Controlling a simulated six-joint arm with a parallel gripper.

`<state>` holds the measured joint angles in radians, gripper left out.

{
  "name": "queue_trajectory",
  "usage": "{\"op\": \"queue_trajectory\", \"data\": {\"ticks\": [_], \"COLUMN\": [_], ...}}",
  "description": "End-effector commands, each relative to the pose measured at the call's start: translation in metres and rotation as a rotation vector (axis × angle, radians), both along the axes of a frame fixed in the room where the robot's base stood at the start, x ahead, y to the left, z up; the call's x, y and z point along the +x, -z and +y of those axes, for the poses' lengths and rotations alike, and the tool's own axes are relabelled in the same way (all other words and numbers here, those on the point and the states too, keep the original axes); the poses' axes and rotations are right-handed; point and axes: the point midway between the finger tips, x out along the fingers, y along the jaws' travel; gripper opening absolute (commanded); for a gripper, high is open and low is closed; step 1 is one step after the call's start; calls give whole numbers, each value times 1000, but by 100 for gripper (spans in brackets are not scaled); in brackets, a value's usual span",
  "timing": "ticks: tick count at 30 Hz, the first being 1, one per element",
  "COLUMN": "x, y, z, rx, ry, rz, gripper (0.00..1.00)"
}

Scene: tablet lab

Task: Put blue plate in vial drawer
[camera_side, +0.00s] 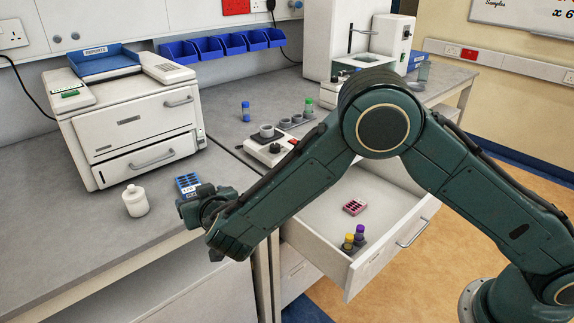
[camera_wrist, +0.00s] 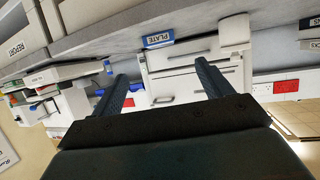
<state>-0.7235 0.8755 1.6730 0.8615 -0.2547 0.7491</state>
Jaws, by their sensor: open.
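The blue plate (camera_side: 187,181) lies on the grey bench, just beyond my gripper in the side view. In the wrist view the blue plate (camera_wrist: 158,40) shows its "PLATE" label, ahead of the fingertips and apart from them. My gripper (camera_wrist: 162,75) is open with nothing between its fingers. In the side view my gripper (camera_side: 190,207) is near the bench's front edge and hides some bench around the plate's near side. The open drawer (camera_side: 385,220) holds a yellow-capped vial (camera_side: 348,242), a purple-capped vial (camera_side: 360,232) and a pink plate (camera_side: 355,206).
A white bottle (camera_side: 135,201) stands left of the blue plate. A white machine (camera_side: 130,120) stands behind them. A small white device (camera_side: 268,150) and a blue-capped vial (camera_side: 246,112) stand farther back. My arm passes over the open drawer. The drawer floor has free room.

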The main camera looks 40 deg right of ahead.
Motion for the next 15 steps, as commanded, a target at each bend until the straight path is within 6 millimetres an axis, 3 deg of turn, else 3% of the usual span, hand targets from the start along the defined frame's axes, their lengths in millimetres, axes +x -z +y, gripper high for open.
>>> {"op": "queue_trajectory", "data": {"ticks": [15], "x": [58], "y": [25], "z": [-12], "rx": [1], "ry": [1], "rz": [0], "gripper": [78]}}
